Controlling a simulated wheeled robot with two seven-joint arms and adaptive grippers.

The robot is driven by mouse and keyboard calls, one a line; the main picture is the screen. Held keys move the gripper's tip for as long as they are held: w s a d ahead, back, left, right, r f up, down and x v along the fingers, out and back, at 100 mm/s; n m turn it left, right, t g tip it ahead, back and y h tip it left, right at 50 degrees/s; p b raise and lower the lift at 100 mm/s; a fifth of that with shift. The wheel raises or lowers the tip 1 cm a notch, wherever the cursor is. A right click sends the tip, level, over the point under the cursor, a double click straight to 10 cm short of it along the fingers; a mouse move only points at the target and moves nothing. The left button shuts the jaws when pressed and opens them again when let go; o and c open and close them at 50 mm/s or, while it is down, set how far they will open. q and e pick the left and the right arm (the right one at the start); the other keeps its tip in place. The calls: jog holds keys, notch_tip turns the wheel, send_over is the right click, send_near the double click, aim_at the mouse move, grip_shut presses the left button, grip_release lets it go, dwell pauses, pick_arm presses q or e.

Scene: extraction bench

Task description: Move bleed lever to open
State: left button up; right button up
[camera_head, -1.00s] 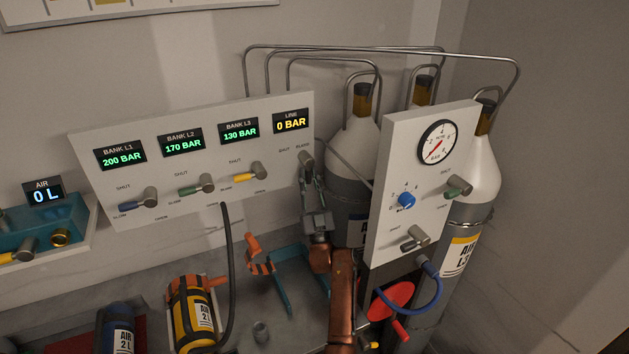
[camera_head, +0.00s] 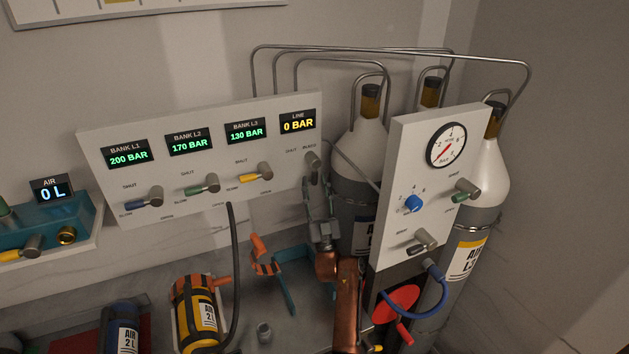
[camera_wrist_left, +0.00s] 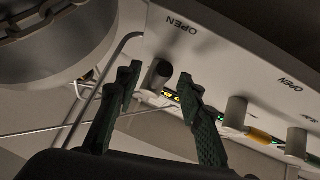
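The bleed lever (camera_head: 312,162) is a grey knob at the right end of the white bank panel, below the yellow LINE display that reads 0 BAR. My left gripper (camera_head: 318,187) is just below it in the head view, its arm rising from the bottom. In the left wrist view the gripper (camera_wrist_left: 158,88) is open, with the grey lever (camera_wrist_left: 160,73) between its two dark fingers. A gap shows on each side of the lever, and I see no clear contact. An OPEN label is printed near it. My right gripper is not in view.
The yellow-handled lever (camera_head: 257,173) is close on the left. A second panel (camera_head: 388,200) with a pressure gauge (camera_head: 446,146) stands on the right, before tall cylinders (camera_head: 362,138). A black hose (camera_head: 235,255) hangs below the bank panel.

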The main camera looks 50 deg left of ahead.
pick_arm(q)
jog(key=shift+t, duration=0.3)
jog(key=shift+v, duration=2.8)
jog(key=shift+d+r, duration=0.1)
